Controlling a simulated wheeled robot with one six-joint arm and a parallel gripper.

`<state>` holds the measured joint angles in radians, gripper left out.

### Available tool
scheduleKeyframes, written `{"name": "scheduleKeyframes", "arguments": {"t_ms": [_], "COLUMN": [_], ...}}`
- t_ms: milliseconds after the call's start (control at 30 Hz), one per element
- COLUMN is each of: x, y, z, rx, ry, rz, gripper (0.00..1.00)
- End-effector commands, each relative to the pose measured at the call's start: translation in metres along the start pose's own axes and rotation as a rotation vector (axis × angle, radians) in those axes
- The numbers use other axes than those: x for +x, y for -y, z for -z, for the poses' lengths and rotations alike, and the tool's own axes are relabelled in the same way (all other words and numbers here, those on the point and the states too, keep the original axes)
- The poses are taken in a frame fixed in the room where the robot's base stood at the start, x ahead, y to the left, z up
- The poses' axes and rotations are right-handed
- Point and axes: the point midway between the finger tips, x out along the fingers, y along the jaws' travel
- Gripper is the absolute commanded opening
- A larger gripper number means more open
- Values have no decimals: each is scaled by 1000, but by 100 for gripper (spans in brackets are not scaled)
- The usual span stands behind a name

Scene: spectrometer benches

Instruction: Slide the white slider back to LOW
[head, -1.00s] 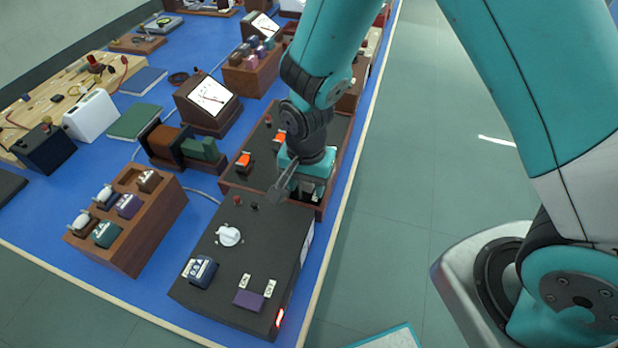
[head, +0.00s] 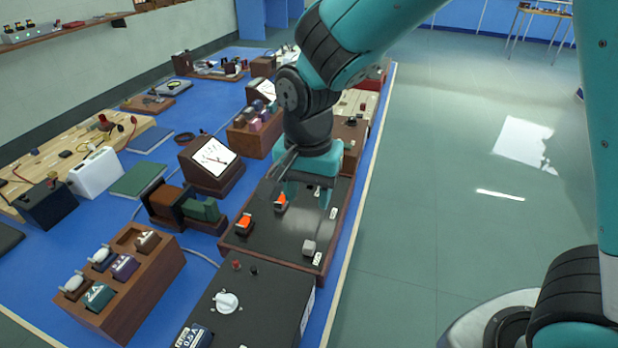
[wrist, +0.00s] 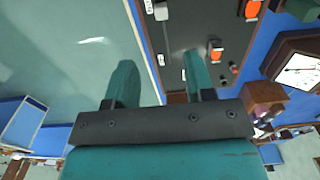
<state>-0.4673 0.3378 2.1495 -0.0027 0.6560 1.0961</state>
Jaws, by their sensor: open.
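The white slider (head: 309,247) is a small pale block on a black panel (head: 268,231) set in a wooden frame. It sits by the near one of two small white labels, and the other label (head: 333,213) is farther back. I cannot read either label. In the wrist view the slider (wrist: 160,10) is at the top edge, next to a label. My gripper (head: 305,185) is over the far part of the panel, behind the slider and apart from it. In the wrist view its two fingers (wrist: 160,62) are spread with nothing between them.
Two orange switches (head: 280,202) (head: 245,222) stand on the same panel. A black box (head: 255,304) with a white knob is in front. A slanted meter (head: 213,160) and wooden block holders are to the left. The blue bench ends just right of the panel, with open floor beyond.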

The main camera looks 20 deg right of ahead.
Motion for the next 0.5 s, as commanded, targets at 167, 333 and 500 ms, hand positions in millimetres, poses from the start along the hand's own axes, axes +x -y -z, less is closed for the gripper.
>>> {"name": "scheduleKeyframes", "arguments": {"t_ms": [167,333,500], "x": [-22,-26,-26], "y": [1,0,0], "z": [0,0,0], "rx": [-1,-1,-1], "ry": [-1,1,1], "rz": [2,-1,-1], "gripper": [49,49,49]}}
